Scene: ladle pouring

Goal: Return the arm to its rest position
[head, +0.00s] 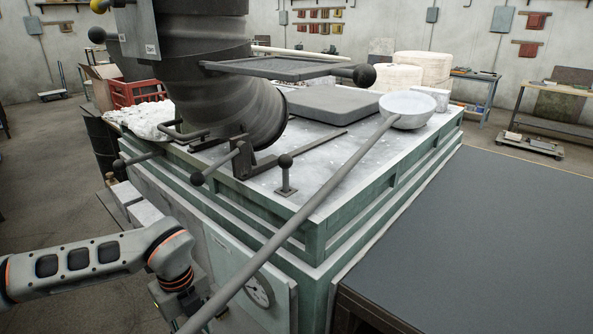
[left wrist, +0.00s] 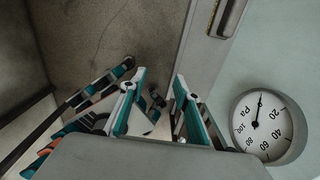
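The ladle has a pale bowl (head: 407,106) at the far right corner of the furnace top. Its long grey handle (head: 310,205) slopes down to the lower left, past the furnace's front edge. My left gripper (head: 168,300) is low by the front wall, partly hidden and cut off by the frame, with the handle crossing close to it. In the left wrist view my left gripper (left wrist: 157,100) has its fingers apart, with no handle between them. Teal, white and orange parts at the left of that view look like my other gripper; its fingers are unclear.
A pressure gauge (left wrist: 270,124) sits on the furnace wall close beside the left gripper; it also shows in the head view (head: 258,291). The furnace top (head: 300,165) carries a short knobbed post (head: 286,178). A dark flat surface (head: 480,230) lies at right.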

